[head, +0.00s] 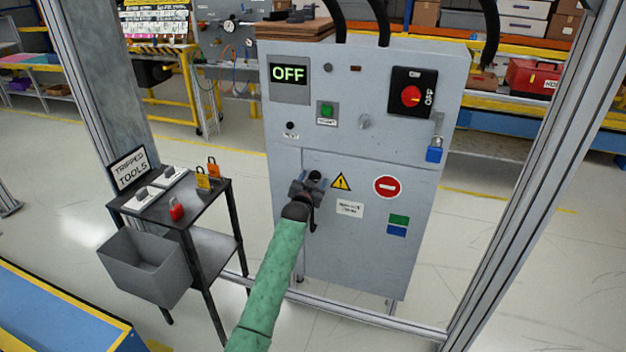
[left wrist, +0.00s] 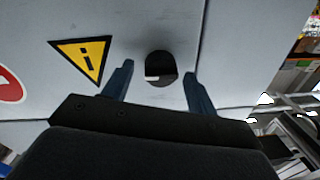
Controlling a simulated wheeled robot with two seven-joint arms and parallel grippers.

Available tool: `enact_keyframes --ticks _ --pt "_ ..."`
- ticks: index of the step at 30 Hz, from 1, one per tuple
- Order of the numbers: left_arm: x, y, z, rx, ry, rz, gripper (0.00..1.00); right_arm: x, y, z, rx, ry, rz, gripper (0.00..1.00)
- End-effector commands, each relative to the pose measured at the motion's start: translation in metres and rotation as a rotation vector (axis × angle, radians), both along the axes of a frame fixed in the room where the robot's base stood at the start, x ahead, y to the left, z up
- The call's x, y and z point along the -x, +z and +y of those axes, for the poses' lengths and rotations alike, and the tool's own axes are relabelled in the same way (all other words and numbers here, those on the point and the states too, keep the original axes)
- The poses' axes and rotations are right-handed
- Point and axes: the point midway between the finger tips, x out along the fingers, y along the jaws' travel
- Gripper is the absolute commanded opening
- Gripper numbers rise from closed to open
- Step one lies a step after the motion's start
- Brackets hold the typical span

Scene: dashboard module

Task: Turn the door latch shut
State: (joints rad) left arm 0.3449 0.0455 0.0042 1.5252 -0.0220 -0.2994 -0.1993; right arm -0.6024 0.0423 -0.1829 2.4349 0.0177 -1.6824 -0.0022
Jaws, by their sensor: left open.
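The grey cabinet's lower door (head: 350,245) appears closed, level with the panel around it. The door latch shows in the left wrist view as a dark round knob (left wrist: 160,66) with a small pale mark; in the head view its dark top (head: 315,175) shows just behind my gripper. My left gripper (head: 308,184) is at the door's upper left, in front of the latch. In the left wrist view its two blue fingers (left wrist: 159,72) are open, one on each side of the latch, with gaps visible. I cannot tell the latch's exact angle. My right gripper is not in view.
Above the door are an OFF display (head: 289,74), a red rotary switch (head: 411,95) and a blue padlock (head: 434,152). A black tool cart (head: 205,205) with a grey bin (head: 145,265) stands at left. Metal frame posts flank the cabinet; floor at right is clear.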

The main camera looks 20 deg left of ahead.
Motion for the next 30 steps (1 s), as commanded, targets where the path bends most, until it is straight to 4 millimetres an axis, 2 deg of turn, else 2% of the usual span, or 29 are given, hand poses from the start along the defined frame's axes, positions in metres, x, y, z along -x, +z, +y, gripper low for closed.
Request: enact_keyframes --ticks 9,11,16,23,30 --pt "-0.003 0.000 0.000 0.000 0.000 0.000 0.58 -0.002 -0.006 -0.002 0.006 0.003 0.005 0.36" --pt "-0.003 0.000 0.000 0.000 0.000 0.000 0.48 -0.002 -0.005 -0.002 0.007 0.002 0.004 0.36" --pt "-0.003 0.000 0.000 0.000 0.000 0.001 0.15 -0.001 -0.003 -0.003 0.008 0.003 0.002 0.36" --pt "-0.003 0.000 0.000 0.012 0.000 0.001 0.13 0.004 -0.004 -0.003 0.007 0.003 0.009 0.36" --pt "-0.003 0.001 0.000 0.101 0.000 0.005 0.13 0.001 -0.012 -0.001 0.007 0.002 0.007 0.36"
